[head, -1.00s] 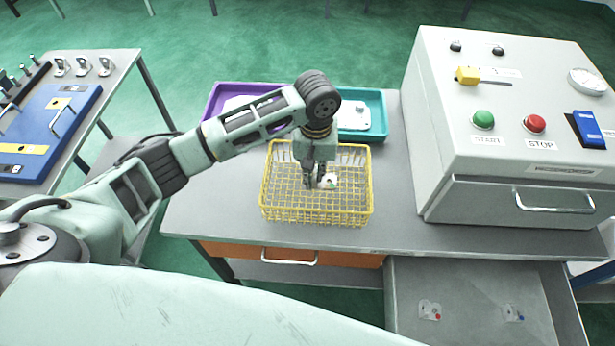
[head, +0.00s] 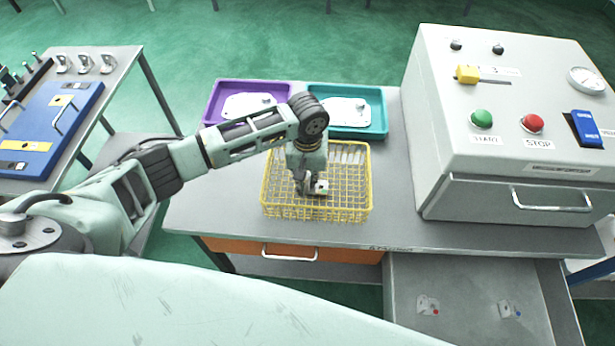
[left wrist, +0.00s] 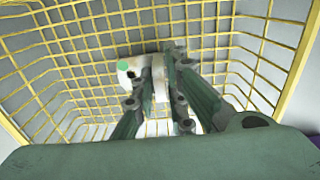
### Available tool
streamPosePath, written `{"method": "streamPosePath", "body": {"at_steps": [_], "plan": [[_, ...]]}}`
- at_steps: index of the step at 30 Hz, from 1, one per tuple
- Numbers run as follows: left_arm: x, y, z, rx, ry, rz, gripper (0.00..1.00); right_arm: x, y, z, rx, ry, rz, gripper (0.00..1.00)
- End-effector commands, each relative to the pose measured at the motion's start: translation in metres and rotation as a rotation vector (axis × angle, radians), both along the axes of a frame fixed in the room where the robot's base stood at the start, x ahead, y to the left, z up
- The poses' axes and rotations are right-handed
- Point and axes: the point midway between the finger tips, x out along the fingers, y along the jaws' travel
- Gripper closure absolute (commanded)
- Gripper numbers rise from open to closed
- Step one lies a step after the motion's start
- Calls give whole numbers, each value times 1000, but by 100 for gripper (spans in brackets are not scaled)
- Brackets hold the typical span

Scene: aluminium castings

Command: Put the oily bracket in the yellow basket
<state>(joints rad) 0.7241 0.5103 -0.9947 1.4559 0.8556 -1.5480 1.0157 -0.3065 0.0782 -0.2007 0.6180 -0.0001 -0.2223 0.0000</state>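The yellow wire basket (head: 345,216) stands on the grey bench in the head view. My left gripper (head: 309,192) points down inside the basket. It is shut on a small pale bracket (head: 321,188) with a green dot. In the left wrist view the bracket (left wrist: 130,70) shows its green dot and a dark spot, with part of it between the fingertips (left wrist: 160,72). The basket's yellow wires (left wrist: 80,15) surround it there. I cannot tell whether the bracket touches the basket floor. My right gripper is not in view.
A purple tray (head: 213,107) and a teal tray (head: 379,127) with pale castings stand behind the basket. A grey machine (head: 440,130) stands at the right. An open drawer (head: 460,285) at front right holds brackets with red and blue dots. A side table (head: 130,62) is at left.

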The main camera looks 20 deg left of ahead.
Motion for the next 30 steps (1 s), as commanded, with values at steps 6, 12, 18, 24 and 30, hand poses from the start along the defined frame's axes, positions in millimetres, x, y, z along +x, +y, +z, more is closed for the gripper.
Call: {"method": "streamPosePath", "body": {"at_steps": [6, 12, 18, 24, 30], "plan": [[0, 0, 1, 0, 0, 0, 72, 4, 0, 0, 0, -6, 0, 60], [0, 0, 1, -1, -1, 0, 72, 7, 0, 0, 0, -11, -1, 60], [1, -1, 17, -2, -3, -1, 72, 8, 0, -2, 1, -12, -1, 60], [2, -1, 58, -3, -5, -1, 72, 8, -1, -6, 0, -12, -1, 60], [1, 0, 98, -2, -4, 0, 72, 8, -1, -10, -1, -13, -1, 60]]}}
